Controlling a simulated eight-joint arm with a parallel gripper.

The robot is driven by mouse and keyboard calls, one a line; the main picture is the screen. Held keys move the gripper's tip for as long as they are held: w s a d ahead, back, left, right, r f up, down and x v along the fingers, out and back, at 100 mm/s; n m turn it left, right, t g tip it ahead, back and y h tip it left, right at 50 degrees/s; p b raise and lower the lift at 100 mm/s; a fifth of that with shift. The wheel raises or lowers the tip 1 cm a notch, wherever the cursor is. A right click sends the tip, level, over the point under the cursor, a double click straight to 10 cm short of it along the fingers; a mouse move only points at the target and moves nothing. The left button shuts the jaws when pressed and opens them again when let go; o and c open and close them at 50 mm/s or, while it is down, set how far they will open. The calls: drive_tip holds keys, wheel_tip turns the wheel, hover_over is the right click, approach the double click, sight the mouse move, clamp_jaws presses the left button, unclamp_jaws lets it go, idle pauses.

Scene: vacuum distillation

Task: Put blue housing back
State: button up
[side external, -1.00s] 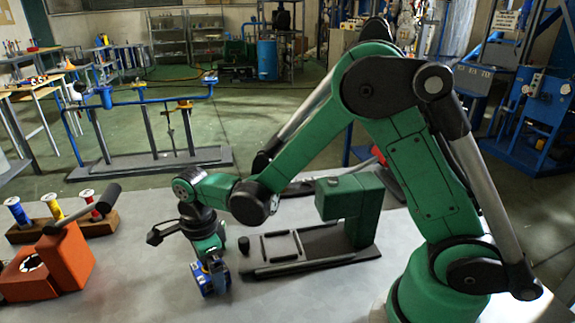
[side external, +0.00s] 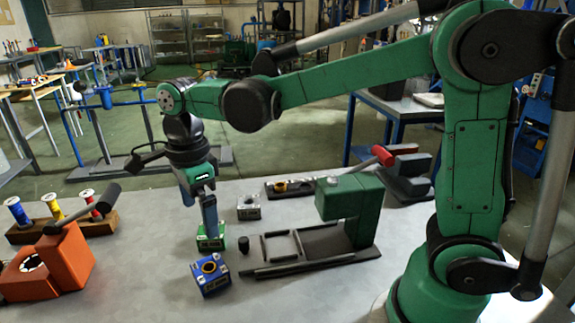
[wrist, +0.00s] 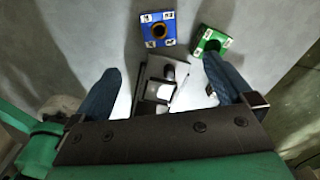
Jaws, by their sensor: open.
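The blue housing (side external: 211,277), a square block with a round ochre-rimmed opening on top, stands upright on the grey table near the front, apart from my gripper. It also shows at the top of the wrist view (wrist: 157,42). My gripper (side external: 199,218) is open and empty, pointing down above and behind the blue housing. In the wrist view my two fingers (wrist: 162,66) are wide apart. One fingertip overlaps the green housing (side external: 211,242) in both views; I cannot tell whether they touch. The green housing stands just behind the blue one.
A grey housing (side external: 249,207) stands farther back. A green press (side external: 350,215) with a dark base is on the right, with a small black knob (side external: 244,244) beside it. An orange device (side external: 66,258) and a wooden spool rack (side external: 62,224) are on the left.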

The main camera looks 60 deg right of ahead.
drive_tip(key=s+d+n+t, duration=0.3)
drive_tip(key=n, duration=0.8)
drive_tip(key=s+d+n+t, duration=0.4)
drive_tip(key=n, duration=0.6)
drive_tip(key=shift+s+n, duration=0.15)
drive_tip(key=shift+n, duration=0.25)
